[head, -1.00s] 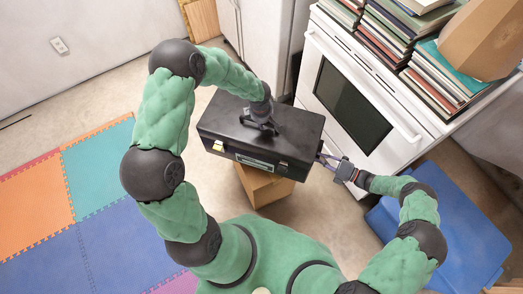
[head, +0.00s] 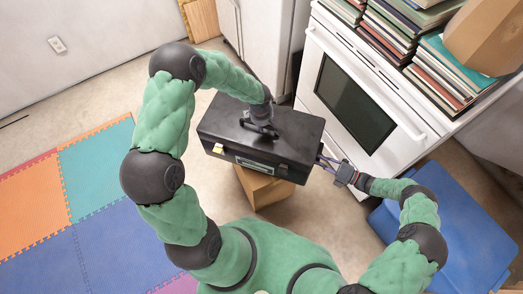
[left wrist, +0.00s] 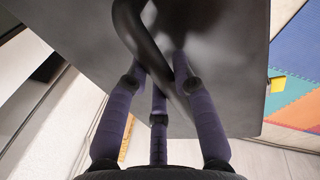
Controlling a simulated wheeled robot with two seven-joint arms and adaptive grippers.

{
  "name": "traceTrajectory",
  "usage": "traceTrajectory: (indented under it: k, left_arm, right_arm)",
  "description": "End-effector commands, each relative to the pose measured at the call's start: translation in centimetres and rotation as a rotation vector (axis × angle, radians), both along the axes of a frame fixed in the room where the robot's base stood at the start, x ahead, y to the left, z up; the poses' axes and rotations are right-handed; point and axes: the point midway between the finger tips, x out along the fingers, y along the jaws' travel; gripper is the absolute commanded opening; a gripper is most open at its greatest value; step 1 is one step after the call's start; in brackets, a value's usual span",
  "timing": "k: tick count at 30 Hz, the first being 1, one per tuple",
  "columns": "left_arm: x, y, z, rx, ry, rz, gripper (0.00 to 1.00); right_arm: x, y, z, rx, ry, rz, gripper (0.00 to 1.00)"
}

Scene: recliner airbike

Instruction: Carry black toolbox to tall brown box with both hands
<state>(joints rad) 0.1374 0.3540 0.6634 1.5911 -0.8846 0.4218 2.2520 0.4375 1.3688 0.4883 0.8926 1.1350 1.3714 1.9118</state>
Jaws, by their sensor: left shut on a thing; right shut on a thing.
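The black toolbox (head: 228,122) is in the middle of the head view, directly over a brown box (head: 262,187) that shows below its front side. Whether the toolbox touches the box is hidden. My left gripper (head: 262,124) is shut on the handle on top of the toolbox. In the left wrist view my left gripper (left wrist: 157,80) has its fingers around the dark curved handle (left wrist: 135,35), above the toolbox lid (left wrist: 230,60). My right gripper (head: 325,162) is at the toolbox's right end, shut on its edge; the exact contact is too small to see.
A white oven (head: 365,90) stands close on the right, with stacks of books (head: 385,35) and a cardboard box (head: 490,38) on top. A blue bin (head: 455,235) is at lower right. Coloured floor mats (head: 95,170) lie at left. Bare floor (head: 100,95) is free behind the mats.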

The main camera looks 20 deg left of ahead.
Motion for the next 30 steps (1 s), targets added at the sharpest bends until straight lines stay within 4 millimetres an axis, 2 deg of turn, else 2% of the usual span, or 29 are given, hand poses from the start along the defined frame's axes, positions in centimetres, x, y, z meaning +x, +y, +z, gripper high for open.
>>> traceTrajectory:
  k: [1,4,5,7,22,26,30]
  left_arm:
    - [0.6,0.0,0.3,-0.001,-0.015,-0.002,0.00]
    - [0.6,0.0,0.0,-0.001,-0.015,-0.001,0.00]
    - [0.2,-0.1,-0.4,-0.001,-0.006,-0.003,0.28]
    - [0.2,-0.1,-0.2,-0.001,-0.006,-0.002,0.48]
    - [0.0,0.0,0.0,0.000,-0.002,0.000,0.49]
    - [-0.2,0.0,1.5,0.000,-0.006,0.000,0.49]
    - [-0.7,-0.1,4.1,0.000,-0.007,0.001,0.49]
  right_arm:
    - [-0.1,0.2,-0.2,0.002,0.000,0.003,0.00]
    - [-0.1,0.2,-0.5,0.002,0.000,0.003,0.00]
    - [-0.3,0.3,-0.8,-0.002,0.004,0.003,0.25]
    - [-0.3,0.2,-0.6,-0.001,0.004,0.004,0.45]
    - [0.0,0.1,-0.5,0.000,0.001,0.001,0.46]
    - [0.0,0.0,-0.5,0.000,0.000,0.000,0.46]
    - [0.0,0.0,-0.5,0.000,0.000,0.000,0.46]
